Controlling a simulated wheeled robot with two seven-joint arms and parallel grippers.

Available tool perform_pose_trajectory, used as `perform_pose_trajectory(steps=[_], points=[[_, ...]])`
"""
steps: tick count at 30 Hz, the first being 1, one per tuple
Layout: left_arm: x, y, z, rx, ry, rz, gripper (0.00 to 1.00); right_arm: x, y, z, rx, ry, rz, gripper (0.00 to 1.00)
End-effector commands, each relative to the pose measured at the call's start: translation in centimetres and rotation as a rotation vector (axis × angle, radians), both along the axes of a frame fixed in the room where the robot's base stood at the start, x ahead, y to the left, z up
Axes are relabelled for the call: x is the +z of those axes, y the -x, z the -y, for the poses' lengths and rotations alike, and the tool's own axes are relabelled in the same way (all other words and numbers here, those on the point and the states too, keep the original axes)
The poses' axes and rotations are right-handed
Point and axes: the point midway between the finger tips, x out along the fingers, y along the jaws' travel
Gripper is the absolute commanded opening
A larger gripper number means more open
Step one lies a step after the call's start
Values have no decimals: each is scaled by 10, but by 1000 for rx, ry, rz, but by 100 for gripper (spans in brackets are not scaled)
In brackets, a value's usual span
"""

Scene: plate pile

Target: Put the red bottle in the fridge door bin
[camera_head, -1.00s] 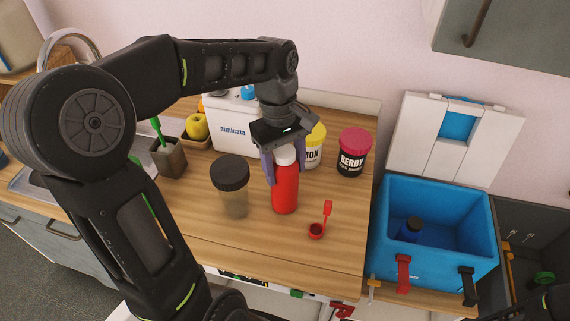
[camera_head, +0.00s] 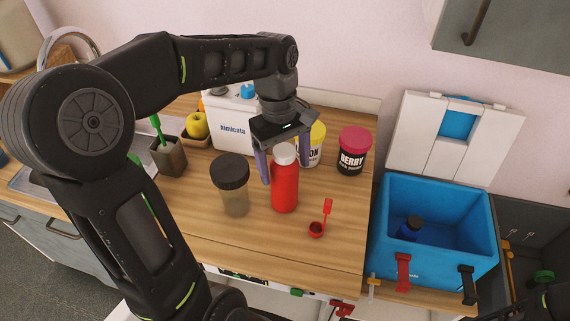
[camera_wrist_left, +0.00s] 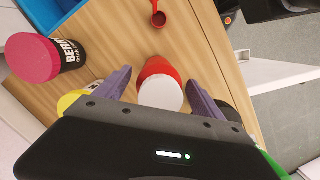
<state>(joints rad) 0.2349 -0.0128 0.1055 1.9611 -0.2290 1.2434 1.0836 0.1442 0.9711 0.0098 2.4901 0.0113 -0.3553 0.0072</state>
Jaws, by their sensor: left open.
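The red bottle (camera_head: 285,187) with a white cap stands upright on the wooden counter. In the left wrist view the bottle (camera_wrist_left: 158,72) shows cap first, between the two fingers. My left gripper (camera_head: 284,172) is open around the upper part of the bottle, one purple finger on each side. In the left wrist view the gripper's fingers (camera_wrist_left: 160,80) stand apart from the cap, with gaps on both sides. I cannot make out a fridge door bin in these views. My right gripper cannot be made out.
A dark-lidded shaker (camera_head: 234,186) stands close left of the bottle. A small red scoop (camera_head: 317,229) lies to its right. A yellow-lidded tub (camera_head: 315,150) and the berry tub (camera_head: 352,155) stand behind. An open blue cooler (camera_head: 432,265) is at the right. The front counter is mostly clear.

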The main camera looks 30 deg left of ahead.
Motion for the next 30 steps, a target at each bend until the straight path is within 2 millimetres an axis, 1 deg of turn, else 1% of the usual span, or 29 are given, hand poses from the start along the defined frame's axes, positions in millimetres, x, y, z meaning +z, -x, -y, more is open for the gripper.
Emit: perform_pose_trajectory(steps=[5,8,9,10,12,16,30], points=[[24,-3,-4,0,0,6,79,-5,0,0,1,-1,1,0],[42,-4,-6,0,0,6,79,-7,-1,0,0,-2,3,0],[50,-4,-7,0,-1,5,79,-4,-1,0,1,-2,2,0],[59,-4,-7,-1,-1,3,79,5,0,0,0,0,0,0],[66,-5,-8,0,0,1,79,11,0,1,0,2,-3,0],[71,-5,-10,-1,0,1,79,14,1,1,-1,3,-5,0],[69,-5,-10,-1,0,1,79,12,1,2,-1,4,-6,0]])
